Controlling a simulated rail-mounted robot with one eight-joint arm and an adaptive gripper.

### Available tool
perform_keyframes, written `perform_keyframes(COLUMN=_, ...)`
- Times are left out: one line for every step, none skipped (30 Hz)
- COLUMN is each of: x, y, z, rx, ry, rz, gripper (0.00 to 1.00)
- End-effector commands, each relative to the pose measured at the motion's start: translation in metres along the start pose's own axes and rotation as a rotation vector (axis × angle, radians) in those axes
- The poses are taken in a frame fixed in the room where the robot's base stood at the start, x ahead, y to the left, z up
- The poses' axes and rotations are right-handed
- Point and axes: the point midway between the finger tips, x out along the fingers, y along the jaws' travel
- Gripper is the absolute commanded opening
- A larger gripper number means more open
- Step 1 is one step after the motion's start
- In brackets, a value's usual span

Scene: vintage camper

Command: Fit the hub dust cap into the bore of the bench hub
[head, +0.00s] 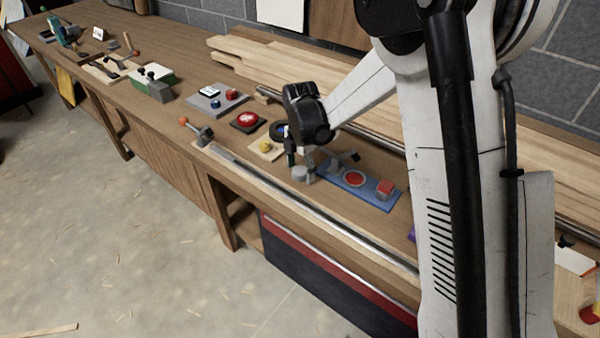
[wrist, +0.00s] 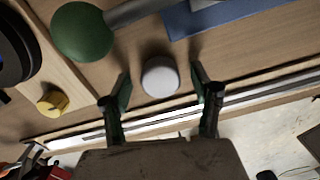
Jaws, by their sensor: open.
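A small pale grey round piece, seemingly the dust cap (wrist: 160,77), stands on the wooden bench near its front rail. It also shows in the head view (head: 299,173). My gripper (head: 301,166) is above the bench there, pointing down. In the wrist view my gripper (wrist: 161,80) is open, with one finger on each side of the cap and a visible gap on both sides. I cannot tell how far the fingertips are above the bench. A black ring-shaped part, possibly the bench hub (wrist: 12,52), is at the left edge, partly cut off; its bore is not clear.
A green ball knob (wrist: 82,32) on a grey bar is close to the cap. A blue board (head: 337,177) with red parts lies to the right. A yellow knob (head: 266,145) on a wooden plate and a red button (head: 247,119) are left. A metal rail (head: 290,199) runs along the front.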

Motion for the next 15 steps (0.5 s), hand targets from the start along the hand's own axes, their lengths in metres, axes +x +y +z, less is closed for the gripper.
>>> perform_keyframes(x=0.0003, y=-0.0001, z=0.0001, rx=0.0, ry=0.0, rz=0.0, gripper=0.59)
perform_keyframes(x=0.0002, y=-0.0001, z=0.0001, rx=0.0, ry=0.0, rz=0.0, gripper=0.59)
perform_keyframes(x=0.0002, y=-0.0001, z=0.0001, rx=0.0, ry=0.0, rz=0.0, gripper=0.59)
perform_keyframes(x=0.0001, y=-0.0001, z=0.0001, rx=0.0, ry=0.0, rz=0.0, gripper=0.59)
perform_keyframes(x=0.0001, y=-0.0001, z=0.0001, rx=0.0, ry=0.0, rz=0.0, gripper=0.59)
perform_keyframes(x=0.0001, y=-0.0001, z=0.0001, rx=0.0, ry=0.0, rz=0.0, gripper=0.56)
perform_keyframes(x=0.0, y=-0.0001, z=0.0001, rx=0.0, ry=0.0, rz=0.0, gripper=0.52)
perform_keyframes(x=0.0, y=-0.0001, z=0.0001, rx=0.0, ry=0.0, rz=0.0, gripper=0.47)
perform_keyframes(x=0.0, y=-0.0001, z=0.0001, rx=0.0, ry=0.0, rz=0.0, gripper=0.42)
perform_keyframes(x=-0.0001, y=-0.0001, z=0.0001, rx=0.0, ry=0.0, rz=0.0, gripper=0.38)
perform_keyframes(x=-0.0001, y=-0.0001, z=0.0001, rx=0.0, ry=0.0, rz=0.0, gripper=0.34)
perform_keyframes(x=-0.0001, y=-0.0001, z=0.0001, rx=0.0, ry=0.0, rz=0.0, gripper=0.29)
perform_keyframes(x=-0.0001, y=-0.0001, z=0.0001, rx=0.0, ry=0.0, rz=0.0, gripper=0.25)
perform_keyframes(x=-0.0002, y=-0.0001, z=0.0001, rx=0.0, ry=0.0, rz=0.0, gripper=0.21)
perform_keyframes(x=-0.0002, y=-0.0001, z=0.0001, rx=0.0, ry=0.0, rz=0.0, gripper=0.15)
